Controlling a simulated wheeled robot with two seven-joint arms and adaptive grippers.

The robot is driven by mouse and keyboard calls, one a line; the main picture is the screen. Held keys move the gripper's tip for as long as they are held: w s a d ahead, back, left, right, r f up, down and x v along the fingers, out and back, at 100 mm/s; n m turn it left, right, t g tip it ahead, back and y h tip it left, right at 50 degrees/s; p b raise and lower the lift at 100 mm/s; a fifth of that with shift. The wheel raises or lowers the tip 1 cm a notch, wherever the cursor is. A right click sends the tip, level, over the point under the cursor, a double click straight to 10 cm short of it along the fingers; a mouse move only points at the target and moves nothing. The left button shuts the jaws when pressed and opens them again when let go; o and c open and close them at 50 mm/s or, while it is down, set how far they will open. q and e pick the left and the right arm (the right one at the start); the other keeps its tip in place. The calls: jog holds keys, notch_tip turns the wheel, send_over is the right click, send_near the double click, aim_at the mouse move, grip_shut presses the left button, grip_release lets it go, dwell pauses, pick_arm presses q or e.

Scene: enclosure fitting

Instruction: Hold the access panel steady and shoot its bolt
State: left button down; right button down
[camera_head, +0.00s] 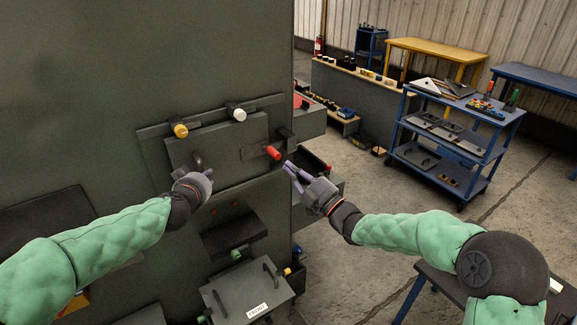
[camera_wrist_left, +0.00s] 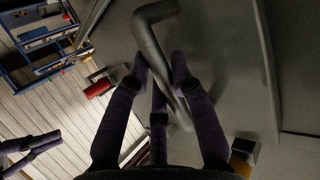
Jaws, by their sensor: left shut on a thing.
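The grey access panel (camera_head: 225,135) sits in a frame on the dark enclosure. My left gripper (camera_head: 208,175) is shut on the panel's dark bar handle (camera_head: 197,160); in the left wrist view its fingers close around the handle (camera_wrist_left: 150,40). The bolt's red knob (camera_head: 273,153) stands out at the panel's right edge and also shows in the left wrist view (camera_wrist_left: 99,88). My right gripper (camera_head: 289,168) is open and empty, just right of and below the red knob, apart from it. How far the bolt is engaged cannot be told.
A yellow knob (camera_head: 180,130) and a white knob (camera_head: 239,114) stand along the panel's top edge. A lower box with a labelled lid (camera_head: 245,295) and a dark ledge (camera_head: 230,232) lie below. A blue cart (camera_head: 455,135) stands at right; floor between is clear.

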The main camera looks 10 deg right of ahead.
pick_arm(q)
jog(key=shift+r, duration=0.1)
jog(key=c, duration=1)
grip_release()
jog(key=shift+s, duration=0.1)
